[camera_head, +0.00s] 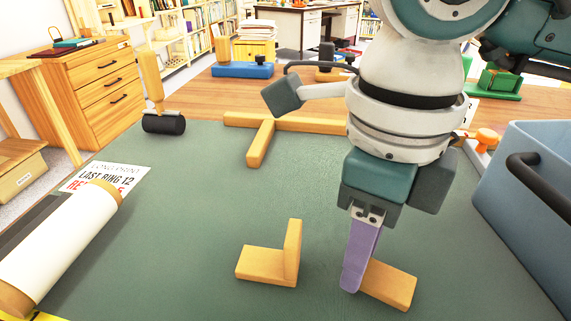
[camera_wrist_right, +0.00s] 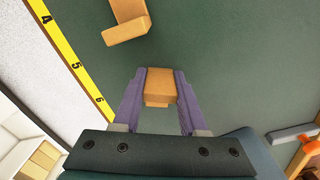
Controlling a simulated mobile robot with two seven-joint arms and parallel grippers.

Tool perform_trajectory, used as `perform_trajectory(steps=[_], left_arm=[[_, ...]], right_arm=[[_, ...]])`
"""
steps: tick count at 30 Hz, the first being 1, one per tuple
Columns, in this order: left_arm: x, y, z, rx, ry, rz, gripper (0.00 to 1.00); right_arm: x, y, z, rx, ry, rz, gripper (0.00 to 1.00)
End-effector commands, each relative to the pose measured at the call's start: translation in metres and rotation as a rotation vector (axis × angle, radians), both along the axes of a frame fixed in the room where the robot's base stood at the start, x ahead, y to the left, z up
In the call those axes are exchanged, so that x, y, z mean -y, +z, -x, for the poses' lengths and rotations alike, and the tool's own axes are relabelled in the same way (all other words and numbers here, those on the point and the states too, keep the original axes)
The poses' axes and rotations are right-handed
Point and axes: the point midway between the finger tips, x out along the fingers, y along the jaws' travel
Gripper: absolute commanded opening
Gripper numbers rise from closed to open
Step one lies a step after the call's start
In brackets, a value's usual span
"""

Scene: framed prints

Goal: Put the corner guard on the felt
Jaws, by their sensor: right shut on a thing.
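My right gripper (camera_head: 356,284) points down over the green felt (camera_head: 190,240), its purple fingers shut on a wooden corner guard (camera_head: 390,286). In the right wrist view the fingers (camera_wrist_right: 160,98) clasp the guard's light wood (camera_wrist_right: 160,86) from both sides. The guard is low over the felt; I cannot tell whether it touches. Part of it is hidden behind the fingers. A second L-shaped corner guard (camera_head: 268,264) rests on the felt to the left, one leg flat and one upright; it also shows in the right wrist view (camera_wrist_right: 126,22). My left gripper is out of view.
A blue-grey bin (camera_head: 525,190) stands at the right edge. A joined pair of wooden strips (camera_head: 262,142) lies at the back of the felt. A black roller (camera_head: 163,123) stands back left, and a rolled paper (camera_head: 65,245) lies front left. The felt's left middle is clear.

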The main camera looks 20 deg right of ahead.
Motion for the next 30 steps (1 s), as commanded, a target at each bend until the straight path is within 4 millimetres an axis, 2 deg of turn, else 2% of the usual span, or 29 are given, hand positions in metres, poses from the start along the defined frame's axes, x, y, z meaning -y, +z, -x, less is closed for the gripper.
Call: perform_trajectory(steps=[9,10,18,26,30], left_arm=[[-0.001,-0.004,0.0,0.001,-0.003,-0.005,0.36],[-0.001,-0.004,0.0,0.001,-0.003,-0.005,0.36],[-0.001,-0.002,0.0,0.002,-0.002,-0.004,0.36],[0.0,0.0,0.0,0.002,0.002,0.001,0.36],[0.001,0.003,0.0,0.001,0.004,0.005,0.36]], right_arm=[[0.0,-0.004,0.0,0.001,0.0,0.0,0.0],[0.0,-0.004,0.0,0.001,0.0,0.0,0.43],[0.0,-0.002,0.0,0.001,0.0,0.0,0.72],[0.0,0.0,0.0,0.001,0.0,0.0,0.72],[0.0,0.014,-0.002,0.006,0.002,-0.001,0.72]])
